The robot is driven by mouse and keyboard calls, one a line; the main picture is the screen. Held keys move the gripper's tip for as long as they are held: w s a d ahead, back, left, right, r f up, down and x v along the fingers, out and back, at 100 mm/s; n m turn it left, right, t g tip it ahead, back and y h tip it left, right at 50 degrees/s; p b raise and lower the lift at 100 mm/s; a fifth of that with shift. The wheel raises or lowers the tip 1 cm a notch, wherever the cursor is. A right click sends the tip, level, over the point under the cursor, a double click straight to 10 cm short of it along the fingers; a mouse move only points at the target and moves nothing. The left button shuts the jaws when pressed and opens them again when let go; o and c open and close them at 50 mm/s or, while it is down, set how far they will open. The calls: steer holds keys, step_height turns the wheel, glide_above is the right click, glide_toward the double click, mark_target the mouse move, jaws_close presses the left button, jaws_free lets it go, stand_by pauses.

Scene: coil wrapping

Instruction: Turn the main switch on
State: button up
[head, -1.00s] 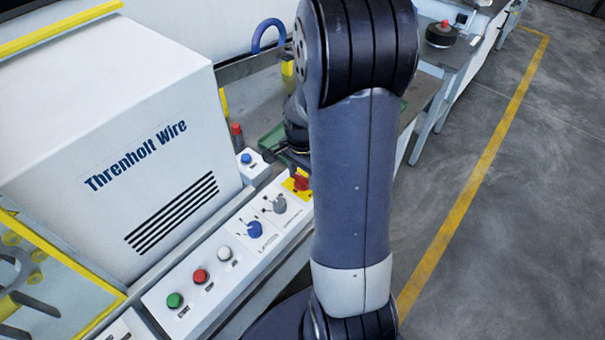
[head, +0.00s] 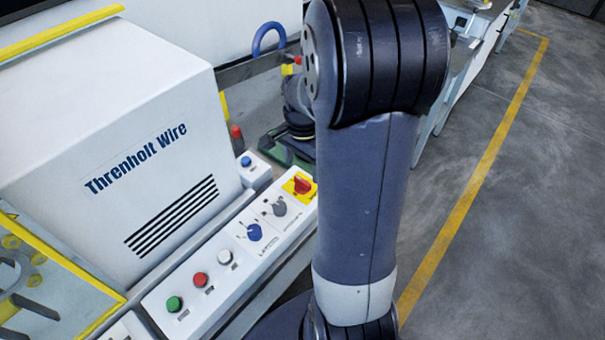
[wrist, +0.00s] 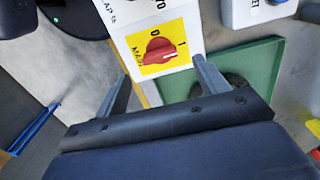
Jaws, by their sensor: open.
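The main switch is a red rotary knob on a yellow plate, at the far end of the white control panel in the head view (head: 301,186). In the wrist view the red knob (wrist: 160,51) is near the top centre, with "0" and "I" printed beside it. Its ridge runs roughly left to right, with a small pale mark near the right end; I cannot tell its setting for certain. My gripper (wrist: 160,68) is open and empty, its fingers on either side of the plate in the picture, apart from the knob. In the head view my arm hides most of the gripper.
Near the switch are a grey knob (head: 279,206), a blue knob (head: 254,232) and white, red (head: 200,280) and green buttons. A blue button box (head: 252,167) stands behind. The white machine housing (head: 110,150) rises on the left. A green tray (wrist: 240,80) lies beside the panel.

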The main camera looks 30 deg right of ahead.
mark_target(302, 181)
step_height(302, 181, up, 6)
steer(key=shift+f, duration=0.2)
step_height(302, 181, down, 11)
steer(key=shift+r, duration=0.1)
stand_by(0.6)
steer(key=shift+n, duration=0.3)
steer(key=shift+r, duration=0.1)
